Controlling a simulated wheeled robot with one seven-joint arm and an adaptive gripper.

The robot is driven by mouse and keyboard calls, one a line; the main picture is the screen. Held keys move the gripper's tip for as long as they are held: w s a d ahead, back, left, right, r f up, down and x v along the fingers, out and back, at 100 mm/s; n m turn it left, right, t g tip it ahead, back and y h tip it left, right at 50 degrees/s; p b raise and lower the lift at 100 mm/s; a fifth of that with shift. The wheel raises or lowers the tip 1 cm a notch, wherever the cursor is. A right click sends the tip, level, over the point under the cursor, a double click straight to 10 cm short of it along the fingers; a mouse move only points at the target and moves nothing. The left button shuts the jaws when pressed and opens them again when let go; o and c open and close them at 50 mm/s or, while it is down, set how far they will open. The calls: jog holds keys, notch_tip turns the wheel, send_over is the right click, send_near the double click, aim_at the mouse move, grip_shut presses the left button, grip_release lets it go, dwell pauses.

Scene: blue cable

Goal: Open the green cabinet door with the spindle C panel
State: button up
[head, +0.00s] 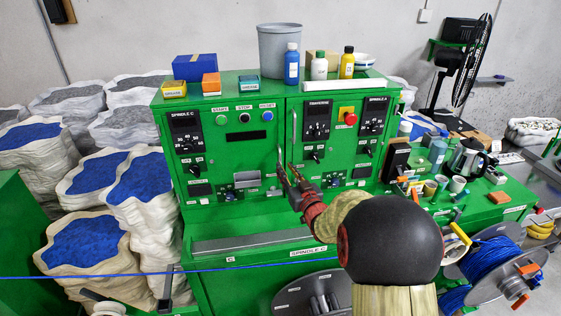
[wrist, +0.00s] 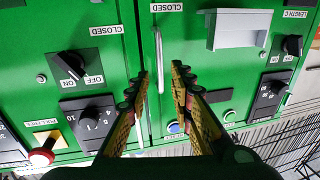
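The green cabinet has two shut doors side by side. My gripper (head: 286,168) is open at the seam. In the wrist view its fingertips (wrist: 160,80) lie either side of the handles, with no grip visible; depth is unclear.
Bottles, boxes and a grey bucket (head: 279,50) stand on the cabinet top. A green bench with a kettle (head: 467,157) and cups is at right, above a blue cable spool (head: 490,260). Sacks (head: 85,240) stand at left. A blue cable runs across the front.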

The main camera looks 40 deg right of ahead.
aim_at(280, 161)
jog(key=x, duration=0.6)
jog(key=shift+c, duration=1.2)
jog(key=shift+s, duration=0.1)
grip_shut()
